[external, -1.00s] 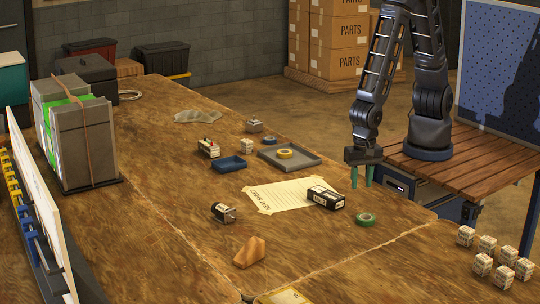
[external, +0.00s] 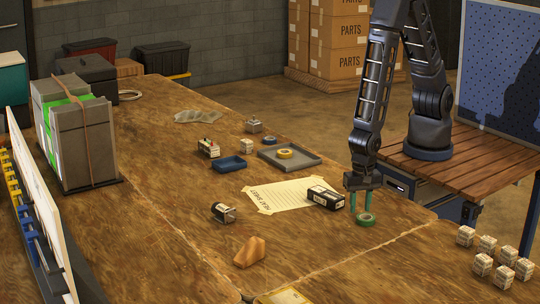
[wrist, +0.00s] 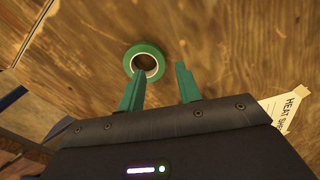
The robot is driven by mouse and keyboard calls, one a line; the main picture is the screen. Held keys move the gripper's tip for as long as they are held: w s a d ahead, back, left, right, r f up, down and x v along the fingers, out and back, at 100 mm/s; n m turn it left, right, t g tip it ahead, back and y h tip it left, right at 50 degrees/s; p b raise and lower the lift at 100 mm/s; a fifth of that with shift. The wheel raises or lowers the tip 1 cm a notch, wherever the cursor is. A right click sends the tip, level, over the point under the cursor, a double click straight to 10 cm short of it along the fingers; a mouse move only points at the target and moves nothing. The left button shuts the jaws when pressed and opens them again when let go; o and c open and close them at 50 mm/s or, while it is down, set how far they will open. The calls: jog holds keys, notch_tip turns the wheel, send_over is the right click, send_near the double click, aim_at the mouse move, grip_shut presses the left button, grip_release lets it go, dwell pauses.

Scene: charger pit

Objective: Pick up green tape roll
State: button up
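The green tape roll (external: 366,220) lies flat on the wooden table near its right edge. It also shows in the wrist view (wrist: 144,61), with its round centre hole facing up. My gripper (external: 362,206) points down right at the roll in the external view. In the wrist view my gripper (wrist: 157,78) has its two green fingers apart with nothing held between them. The left finger's tip overlaps the roll's near rim and hole; the right finger is to the right of the roll. I cannot tell whether either finger touches it.
A grey tray (external: 307,163) with a yellow tape roll (external: 285,154) stands farther back. A motor (external: 223,212) and a wooden wedge (external: 250,252) are to the left.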

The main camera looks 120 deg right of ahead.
aim_at(359, 218)
jog(key=shift+f, duration=1.8)
jog(key=shift+c, duration=0.2)
grip_shut()
